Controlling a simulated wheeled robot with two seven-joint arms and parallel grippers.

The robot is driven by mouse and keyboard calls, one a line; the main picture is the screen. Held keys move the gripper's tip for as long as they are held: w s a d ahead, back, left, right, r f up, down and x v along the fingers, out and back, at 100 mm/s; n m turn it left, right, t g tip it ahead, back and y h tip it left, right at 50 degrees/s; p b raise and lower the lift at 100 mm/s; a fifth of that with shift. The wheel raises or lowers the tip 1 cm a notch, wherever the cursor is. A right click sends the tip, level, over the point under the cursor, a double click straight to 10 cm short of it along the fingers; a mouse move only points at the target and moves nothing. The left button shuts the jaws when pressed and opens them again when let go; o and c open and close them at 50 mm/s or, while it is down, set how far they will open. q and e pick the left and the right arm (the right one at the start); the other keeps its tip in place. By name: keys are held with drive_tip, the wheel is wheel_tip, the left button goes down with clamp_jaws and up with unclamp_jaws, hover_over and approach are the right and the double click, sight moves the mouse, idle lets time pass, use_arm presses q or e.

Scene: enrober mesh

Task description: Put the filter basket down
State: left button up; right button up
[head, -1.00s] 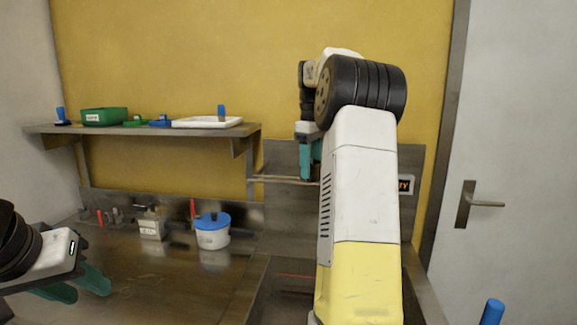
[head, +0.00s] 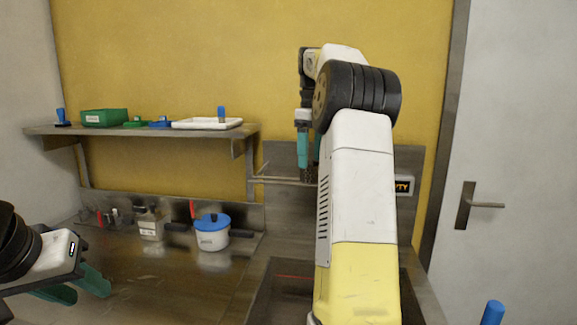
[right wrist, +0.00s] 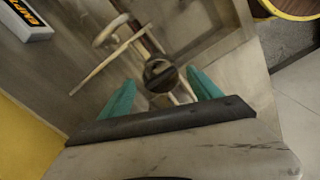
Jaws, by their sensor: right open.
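My right gripper (head: 310,160) is at the rail on the back wall, its teal fingers pointing down and apart. In the right wrist view, my right gripper (right wrist: 163,85) is open. A dark round-ended part (right wrist: 160,76), possibly the filter basket's handle end, shows between the fingers without visible grip. In the head view a small dark piece (head: 308,174) shows just under the fingertips. I cannot make out the basket's body; the arm and gripper hide part of that area. My left gripper (head: 78,288) is low at the left, fingers apart and empty.
The wall rail (head: 280,180) shows as pale bars (right wrist: 100,65) in the right wrist view. A white pot with blue lid (head: 212,232) and a small metal container (head: 150,225) stand on the counter. A shelf (head: 100,130) holds trays. A sign (head: 402,186) hangs right of my arm.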

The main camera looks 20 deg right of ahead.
sight(310, 162)
wheel_tip(310, 162, up, 3)
drive_tip(key=shift+r, duration=0.15)
drive_tip(key=shift+s+a+r, duration=0.2)
drive_tip(key=shift+a+r, duration=0.15)
drive_tip(key=shift+r, duration=0.1)
drive_tip(key=s+a+f+m+t+y, duration=0.1)
drive_tip(key=s+a+f+m+t, duration=0.1)
drive_tip(key=s+a, duration=0.6)
drive_tip(key=s+a+f+m+t, duration=0.2)
drive_tip(key=s+a+f, duration=0.1)
drive_tip(key=s+a, duration=0.55)
drive_tip(key=s+a+f+m+t, duration=0.1)
drive_tip(key=s+a+f, duration=0.1)
drive_tip(key=s+f, duration=0.2)
drive_tip(key=s+a+f+m+t+y, duration=0.1)
drive_tip(key=s+a+f, duration=0.1)
drive_tip(key=s+f, duration=0.3)
drive_tip(key=shift+a+m, duration=0.25)
drive_tip(key=shift+m, duration=0.05)
